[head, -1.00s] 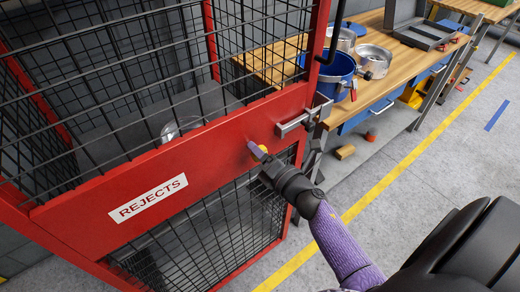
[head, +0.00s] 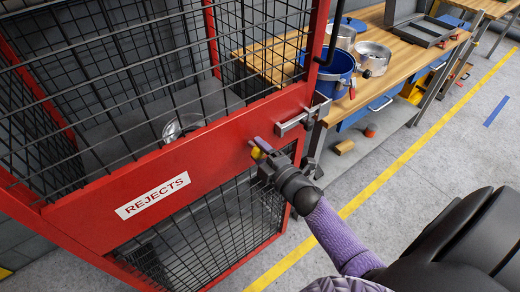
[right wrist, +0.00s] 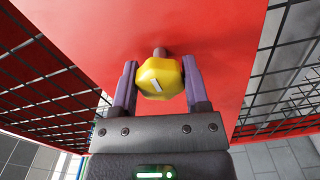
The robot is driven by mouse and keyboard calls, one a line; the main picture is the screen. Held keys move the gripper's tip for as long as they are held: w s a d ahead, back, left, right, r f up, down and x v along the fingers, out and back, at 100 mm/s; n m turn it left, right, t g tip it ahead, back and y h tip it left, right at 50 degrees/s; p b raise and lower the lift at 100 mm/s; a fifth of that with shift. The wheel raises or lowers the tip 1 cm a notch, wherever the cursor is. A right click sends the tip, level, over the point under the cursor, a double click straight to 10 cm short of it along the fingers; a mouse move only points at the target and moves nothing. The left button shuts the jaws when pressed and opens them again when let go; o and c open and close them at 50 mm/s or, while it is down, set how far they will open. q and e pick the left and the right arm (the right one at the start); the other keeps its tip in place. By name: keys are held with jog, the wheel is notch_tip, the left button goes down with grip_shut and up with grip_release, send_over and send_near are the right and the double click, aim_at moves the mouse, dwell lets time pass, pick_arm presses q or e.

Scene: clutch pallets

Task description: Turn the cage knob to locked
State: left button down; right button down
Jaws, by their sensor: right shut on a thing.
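The red cage (head: 110,190) has a front crossbar with a "REJECTS" label. The yellow knob (head: 257,153) sits on the right part of this crossbar, below a metal latch (head: 297,120). In the right wrist view the knob (right wrist: 160,78) shows a short white mark, tilted from upright, on its face. My right gripper (head: 263,153) is at the knob. In the right wrist view its two purple fingers (right wrist: 160,85) stand on either side of the knob, shut on it. My left gripper is not in view.
Inside the cage lies a round metal part (head: 183,127). A wooden workbench (head: 395,60) stands behind at the right, with a blue bucket (head: 335,78) and metal pots.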

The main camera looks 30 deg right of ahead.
dwell(0.3)
jog(key=shift+c, duration=2.4)
grip_release()
jog(key=o, duration=0.4)
jog(key=s, duration=1)
jog(key=shift+d+p, duration=0.4)
jog(key=shift+p, duration=0.05)
